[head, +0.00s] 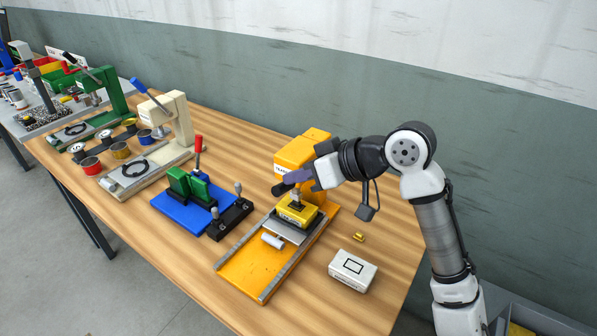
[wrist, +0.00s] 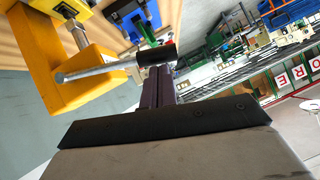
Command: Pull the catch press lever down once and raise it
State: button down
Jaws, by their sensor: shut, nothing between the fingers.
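The yellow press (head: 297,153), which I take to be the catch press, stands at the right of the table on an orange base (head: 245,277). Its lever shows in the wrist view as a grey rod (wrist: 100,69) with a black grip (wrist: 155,53). In the head view the black grip (head: 281,189) sticks out to the left, and the rod is mostly hidden. My gripper (head: 292,177) is shut and empty, its purple fingers just above the grip. In the wrist view the grip crosses in front of the fingers (wrist: 158,85). I cannot tell whether they touch.
A blue fixture (head: 168,206) with green blocks stands left of the press. A cream press (head: 178,118) and a green press (head: 113,92) stand farther left. A white box (head: 352,270) and a small brass part (head: 358,237) lie at right. A wall runs behind.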

jog(key=shift+f, duration=0.1)
jog(key=f+b, duration=0.1)
jog(key=b, duration=0.1)
jog(key=s+f+n+t+h+b, duration=0.1)
jog(key=f+b, duration=0.1)
jog(key=b, duration=0.1)
jog(key=a+f+n+t+b, duration=0.1)
jog(key=f+b, duration=0.1)
jog(key=b, duration=0.1)
jog(key=shift+s+f+h, duration=0.15)
jog(key=shift+s+h, duration=0.1)
jog(key=shift+h, duration=0.15)
jog(key=shift+a, duration=0.1)
